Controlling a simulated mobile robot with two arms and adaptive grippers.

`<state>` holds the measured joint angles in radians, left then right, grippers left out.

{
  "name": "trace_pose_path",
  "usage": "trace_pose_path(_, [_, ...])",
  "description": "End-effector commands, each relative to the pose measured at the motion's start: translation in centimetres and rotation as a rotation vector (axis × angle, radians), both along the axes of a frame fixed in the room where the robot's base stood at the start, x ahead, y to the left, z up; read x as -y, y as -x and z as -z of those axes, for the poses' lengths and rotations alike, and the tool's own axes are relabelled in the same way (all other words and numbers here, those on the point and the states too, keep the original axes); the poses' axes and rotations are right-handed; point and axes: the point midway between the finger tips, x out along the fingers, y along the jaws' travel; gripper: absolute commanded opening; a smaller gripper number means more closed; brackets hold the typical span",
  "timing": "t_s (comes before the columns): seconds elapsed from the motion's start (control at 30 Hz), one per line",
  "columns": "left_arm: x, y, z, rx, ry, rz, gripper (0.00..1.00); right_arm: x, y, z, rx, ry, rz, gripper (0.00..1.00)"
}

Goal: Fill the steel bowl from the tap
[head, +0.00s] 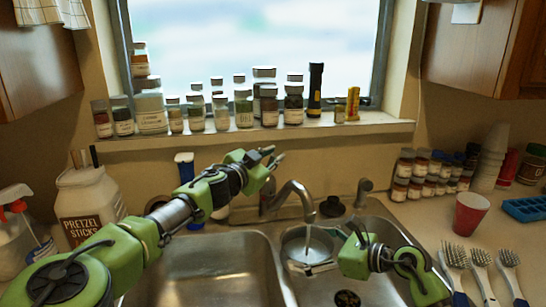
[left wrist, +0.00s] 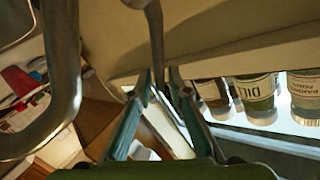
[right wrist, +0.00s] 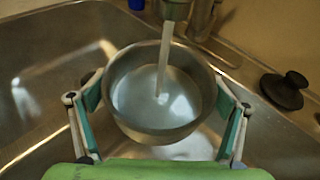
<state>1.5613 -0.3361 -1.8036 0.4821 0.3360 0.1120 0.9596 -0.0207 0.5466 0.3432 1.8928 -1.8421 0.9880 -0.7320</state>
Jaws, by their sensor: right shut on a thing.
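The steel bowl (right wrist: 122,75) is upright between the two pads of my right gripper (right wrist: 160,105), which is shut on it. In the head view, the bowl (head: 290,236) is over the right sink basin, under the tap (head: 296,189). A stream of water (right wrist: 165,62) falls from the tap into the bowl, and water covers the bowl's bottom. My left gripper (head: 274,157) is above and behind the tap, its fingers a little apart. In the left wrist view, a metal rod (left wrist: 155,35) shows between or behind the fingertips; contact is unclear.
The left basin (head: 205,265) is empty. A black stopper (head: 332,206) lies behind the right basin. Brushes (head: 480,262) and a red cup (head: 470,214) are on the right counter. A pretzel jar (head: 88,205) stands at left. Spice jars (head: 243,110) line the sill.

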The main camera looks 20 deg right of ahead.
Motion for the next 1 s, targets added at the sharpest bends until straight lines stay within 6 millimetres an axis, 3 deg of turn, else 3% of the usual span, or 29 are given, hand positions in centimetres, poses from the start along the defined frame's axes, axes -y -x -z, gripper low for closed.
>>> trace_pose_path(0.47, [-0.2, 0.1, 0.0, -0.001, 0.001, 0.0, 0.27, 0.0, 0.0, -0.1, 0.001, 0.0, 0.0, 0.66])
trace_pose_path(1.0, [-3.2, 2.3, -0.3, -0.003, 0.002, 0.001, 0.27, 0.0, 0.0, -0.1, 0.001, 0.0, 0.0, 0.66])
